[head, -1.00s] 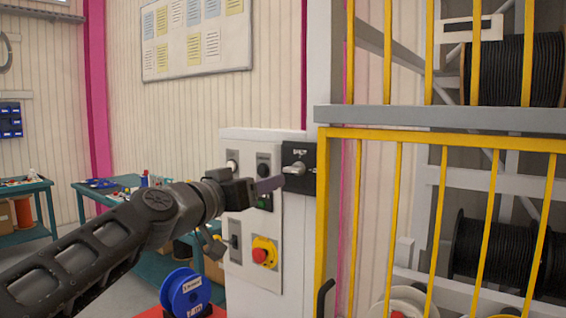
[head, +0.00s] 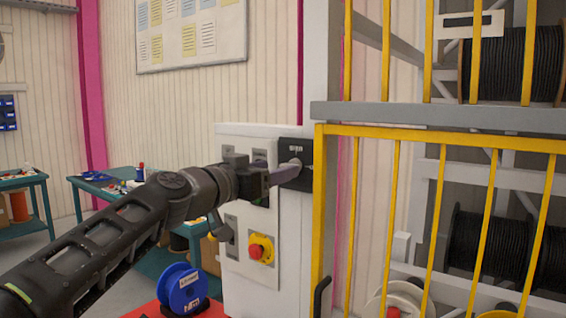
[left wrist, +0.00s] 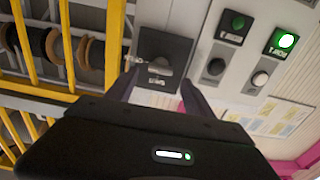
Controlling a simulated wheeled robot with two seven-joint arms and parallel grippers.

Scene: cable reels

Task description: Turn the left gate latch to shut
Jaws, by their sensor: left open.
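The left gate latch is a silver handle (head: 296,162) on a black plate (head: 302,180), fixed to the grey post beside the yellow gate (head: 322,200). In the left wrist view the black plate (left wrist: 178,46) shows upside down, with the latch handle (left wrist: 158,66) in front of it. My left gripper (head: 287,176) is open, its fingers pointing at the plate. In the left wrist view the left gripper's fingertips (left wrist: 160,78) stand on either side of the handle. I cannot tell whether they touch it. My right gripper is not in view.
A control panel (head: 290,235) with a red emergency button (head: 258,250) stands just left of the plate. Yellow gate bars (head: 390,220) close off the right, with black cable reels (head: 505,65) behind. A blue reel (head: 185,291) sits low in front. Teal benches stand at left.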

